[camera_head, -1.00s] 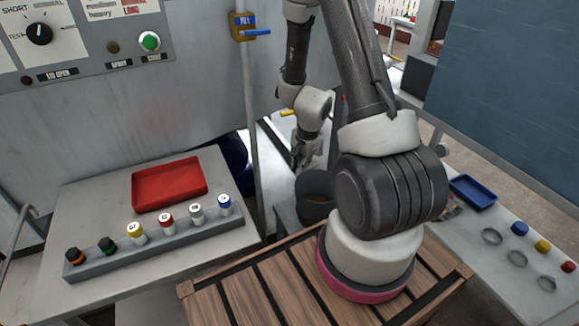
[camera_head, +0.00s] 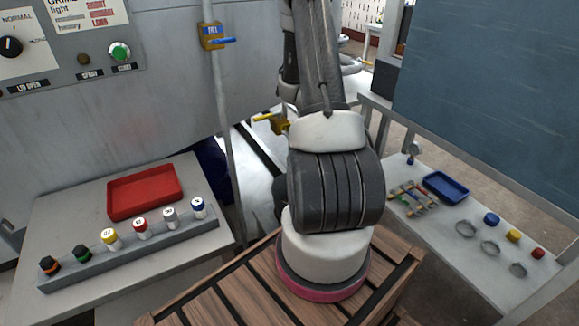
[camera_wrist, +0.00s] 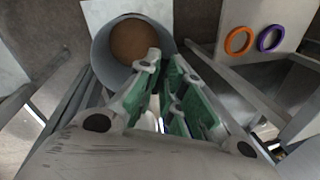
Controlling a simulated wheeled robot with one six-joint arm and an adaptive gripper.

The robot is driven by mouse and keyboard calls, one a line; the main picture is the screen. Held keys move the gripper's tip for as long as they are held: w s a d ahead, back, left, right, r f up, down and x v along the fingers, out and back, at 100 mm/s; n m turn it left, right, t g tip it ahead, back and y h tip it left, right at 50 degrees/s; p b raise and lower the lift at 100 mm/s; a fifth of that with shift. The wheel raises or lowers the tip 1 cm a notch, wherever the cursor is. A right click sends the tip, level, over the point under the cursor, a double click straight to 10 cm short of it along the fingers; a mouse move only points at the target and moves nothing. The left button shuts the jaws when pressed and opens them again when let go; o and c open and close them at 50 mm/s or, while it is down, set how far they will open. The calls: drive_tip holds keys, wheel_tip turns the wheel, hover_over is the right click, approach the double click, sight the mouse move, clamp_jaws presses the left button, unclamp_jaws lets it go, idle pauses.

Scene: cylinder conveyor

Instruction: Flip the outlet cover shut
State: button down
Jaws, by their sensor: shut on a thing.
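My gripper (camera_wrist: 162,66) shows in the wrist view, with its two green-padded fingers close together. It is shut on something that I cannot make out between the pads. A grey round container (camera_wrist: 104,50) with a brown inside lies just beyond the fingertips, up and to the left. I cannot tell whether the fingers touch it. I cannot identify the outlet cover in either view. In the head view my arm hides the gripper and the container.
A yellow handle (camera_head: 264,117) sticks out left of my arm, and a blue handle (camera_head: 222,41) is on the pole. The left table holds a red tray (camera_head: 112,209) and a rack of cylinders. The right table holds a blue tray (camera_head: 428,192). Orange (camera_wrist: 238,41) and purple (camera_wrist: 270,38) rings show at upper right.

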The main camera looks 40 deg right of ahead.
drive_tip(key=shift+w+d+n+g, duration=0.2)
drive_tip(key=shift+d+n, duration=0.6)
drive_tip(key=shift+n, duration=0.3)
drive_tip(key=shift+w+d+n+g, duration=0.1)
drive_tip(key=shift+d+n+g, duration=0.1)
drive_tip(key=shift+d+n, duration=0.75)
drive_tip(key=shift+a, duration=0.1)
drive_tip(key=c, duration=1.5)
unclamp_jaws()
drive_tip(key=r, duration=0.4)
drive_tip(key=d+r, duration=0.1)
drive_tip(key=r, duration=0.2)
drive_tip(key=d+r, duration=0.1)
drive_tip(key=r, duration=0.3)
drive_tip(key=shift+s+d+r, duration=0.15)
drive_tip(key=shift+s+r, duration=0.15)
drive_tip(key=shift+r, duration=0.05)
